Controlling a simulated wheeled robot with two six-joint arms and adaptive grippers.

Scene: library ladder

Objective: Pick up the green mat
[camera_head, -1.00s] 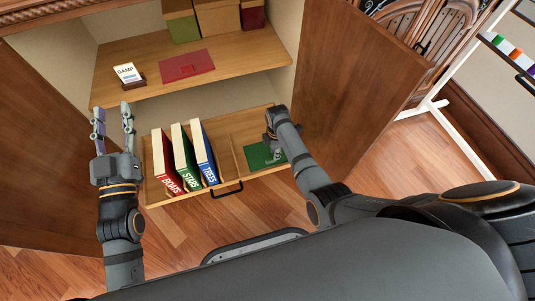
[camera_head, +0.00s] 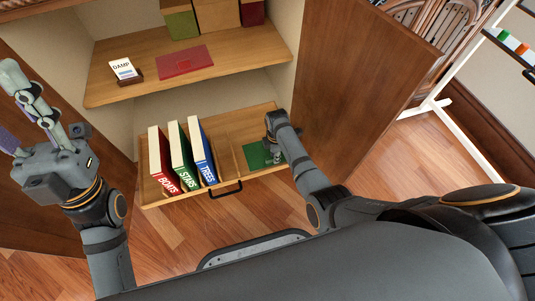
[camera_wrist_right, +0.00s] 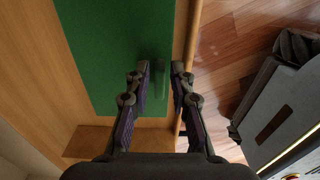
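The green mat (camera_head: 256,156) lies flat at the right end of the pulled-out drawer (camera_head: 228,125), partly hidden by my right arm in the head view. In the right wrist view the mat (camera_wrist_right: 110,45) fills the upper middle. My right gripper (camera_wrist_right: 159,68) is over the mat's edge, its fingers apart, with a thin upright green piece visible between the tips. I cannot tell whether the fingers touch it. In the head view the right gripper (camera_head: 277,154) is at the mat. My left gripper (camera_head: 12,105) is open and empty at the far left.
Red, green and blue books (camera_head: 180,158) stand in the drawer left of the mat. The shelf (camera_head: 240,58) above holds a red folder (camera_head: 184,61) and a DAMP card (camera_head: 124,70). An open cabinet door (camera_head: 350,90) stands close to the right of my right arm.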

